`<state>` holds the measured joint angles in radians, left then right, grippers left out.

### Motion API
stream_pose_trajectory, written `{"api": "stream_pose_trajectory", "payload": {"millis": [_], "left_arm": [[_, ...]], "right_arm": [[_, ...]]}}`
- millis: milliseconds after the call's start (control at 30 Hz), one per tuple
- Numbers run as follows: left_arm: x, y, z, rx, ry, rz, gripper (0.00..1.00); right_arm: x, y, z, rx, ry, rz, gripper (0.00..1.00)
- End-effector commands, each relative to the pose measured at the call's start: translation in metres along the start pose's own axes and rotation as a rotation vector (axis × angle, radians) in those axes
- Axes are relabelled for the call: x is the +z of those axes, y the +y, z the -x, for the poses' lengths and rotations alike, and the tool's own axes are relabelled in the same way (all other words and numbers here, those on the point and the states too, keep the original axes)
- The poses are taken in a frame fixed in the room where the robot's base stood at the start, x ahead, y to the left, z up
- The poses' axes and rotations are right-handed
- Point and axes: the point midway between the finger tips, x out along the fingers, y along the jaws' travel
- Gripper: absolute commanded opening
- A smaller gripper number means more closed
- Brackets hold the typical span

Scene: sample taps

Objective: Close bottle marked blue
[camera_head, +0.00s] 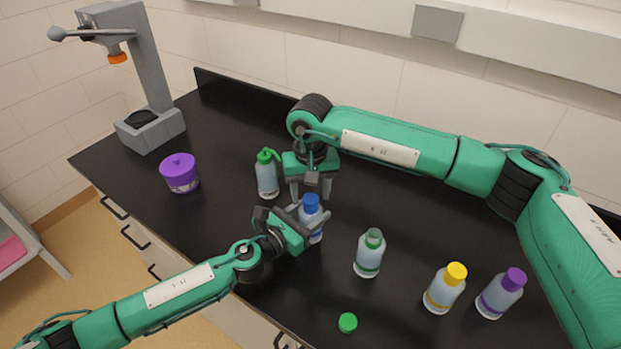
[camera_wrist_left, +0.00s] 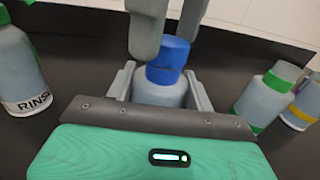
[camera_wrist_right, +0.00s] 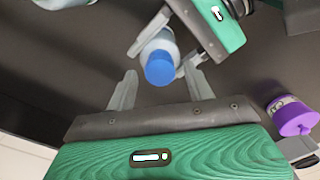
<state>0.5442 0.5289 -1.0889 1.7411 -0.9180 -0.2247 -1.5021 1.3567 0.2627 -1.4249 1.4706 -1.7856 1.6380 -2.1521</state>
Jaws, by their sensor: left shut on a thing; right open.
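The bottle marked blue (camera_head: 315,236) stands upright on the black bench, with a blue cap (camera_head: 311,203) on its top; I cannot tell whether the cap is tight. My left gripper (camera_head: 308,222) is shut around the bottle's body from the near left, and its fingers flank the body in the left wrist view (camera_wrist_left: 160,93). My right gripper (camera_wrist_right: 161,82) is open and empty, pointing down just above the cap. In the right wrist view the blue cap (camera_wrist_right: 160,68) lies between its fingertips, with gaps at both sides.
A green-topped rinse bottle (camera_head: 267,180) stands close behind left. To the right are a green-banded bottle (camera_head: 368,258), a yellow-capped bottle (camera_head: 440,293) and a purple-capped bottle (camera_head: 495,300). A loose green cap (camera_head: 347,322) lies in front. A purple jar (camera_head: 180,175) and grey lever stand (camera_head: 150,130) are left.

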Motion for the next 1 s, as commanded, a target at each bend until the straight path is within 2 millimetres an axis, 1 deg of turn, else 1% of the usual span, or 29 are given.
{"api": "stream_pose_trajectory", "payload": {"millis": [133,400,433,467,500,633,667,867,967,1000], "left_arm": [[0.0,0.0001,0.0,0.0,0.0,0.0,0.0],[-0.0001,0.0001,0.0,0.0,0.0,0.0,0.0],[-0.0001,0.0001,0.0,0.0,0.0,0.0,0.0],[-0.0001,0.0001,0.0,0.0,0.0,0.0,0.0],[-0.0001,0.0001,0.0,0.0,0.0,0.0,0.0],[-0.0001,0.0001,0.0,0.0,0.0,0.0,0.0],[-0.0001,0.0001,0.0,0.0,0.0,0.0,0.0],[-0.0001,0.0001,0.0,0.0,0.0,0.0,0.0],[-0.0001,0.0001,0.0,0.0,0.0,0.0,0.0],[-0.0001,0.0001,0.0,0.0,0.0,0.0,0.0]], "right_arm": [[0.0001,-0.0002,-0.0082,0.0,0.0,0.0,0.53],[0.0,-0.0002,-0.0091,0.0,0.0,0.0,0.53],[0.0,-0.0002,-0.009,0.0,0.0,0.0,0.49],[0.0,-0.0002,-0.009,0.0,0.0,0.0,0.43],[0.0,-0.0002,-0.009,0.0,0.0,0.0,0.35],[0.0,-0.0002,-0.0088,0.0,0.0,0.0,0.1],[-0.0001,-0.0002,-0.0088,0.0,0.001,0.0,0.07],[-0.0001,-0.0002,-0.0087,0.0,0.001,-0.006,0.07],[-0.0001,-0.0001,-0.0087,0.0,0.001,-0.063,0.07],[-0.0001,-0.0001,-0.0087,0.0,0.001,-0.107,0.07]]}}
